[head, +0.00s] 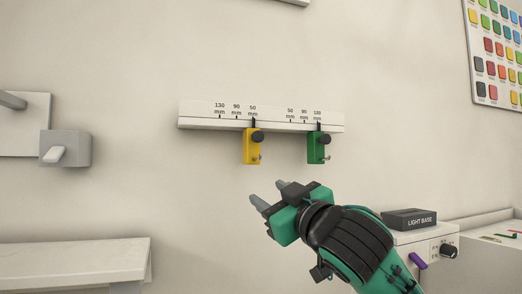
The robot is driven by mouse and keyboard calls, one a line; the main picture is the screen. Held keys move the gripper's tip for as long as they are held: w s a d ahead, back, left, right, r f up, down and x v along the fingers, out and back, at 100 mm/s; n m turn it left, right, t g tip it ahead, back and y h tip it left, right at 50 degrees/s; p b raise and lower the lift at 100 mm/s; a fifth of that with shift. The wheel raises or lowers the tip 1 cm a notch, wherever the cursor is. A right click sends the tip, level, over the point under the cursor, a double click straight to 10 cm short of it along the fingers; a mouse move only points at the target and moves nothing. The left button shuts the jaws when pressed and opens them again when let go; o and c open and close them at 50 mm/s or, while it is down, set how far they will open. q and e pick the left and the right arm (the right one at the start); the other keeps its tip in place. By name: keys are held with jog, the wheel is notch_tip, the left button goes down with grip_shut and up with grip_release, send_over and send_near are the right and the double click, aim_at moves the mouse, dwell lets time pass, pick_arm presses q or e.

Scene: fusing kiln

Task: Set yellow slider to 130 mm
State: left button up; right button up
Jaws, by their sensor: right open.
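The yellow slider (250,148) hangs on the white wall-mounted scale rail (195,122). Its black pointer lines up with the 50 mm mark of the left scale, whose marks read 130, 90 and 50 from left to right. A dark knob sits on the slider's upper right, with a small pin lower down. A green slider (315,148) hangs further right, its pointer at the rightmost mark of the right scale. My right gripper (268,194) is open and empty, below the yellow slider and apart from it. My left gripper is not in view.
A grey switch box (65,148) is on the wall at left, above a white bench (75,262). A black light base box (409,219) and a white unit with a black knob (448,251) stand at right. The wall around the rail is clear.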

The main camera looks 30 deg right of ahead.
aim_at(259, 137)
jog(key=s+d+r+t, duration=0.2)
jog(key=s+r, duration=0.3)
jog(key=r, duration=0.2)
jog(key=shift+h, duration=0.5)
jog(key=p+x, duration=0.2)
jog(key=x, duration=0.2)
jog(key=p+x, duration=0.2)
jog(key=x, duration=0.2)
jog(key=p+x, duration=0.2)
jog(key=x, duration=0.2)
jog(key=shift+w+a+f, duration=0.1)
jog(key=shift+w+f, duration=0.2)
jog(key=shift+w, duration=0.15)
jog(key=shift+w+r+m+p, duration=0.1)
jog(key=shift+w+m+p, duration=0.2)
jog(key=shift+w+p, duration=0.3)
jog(key=shift+c, duration=0.3)
grip_shut()
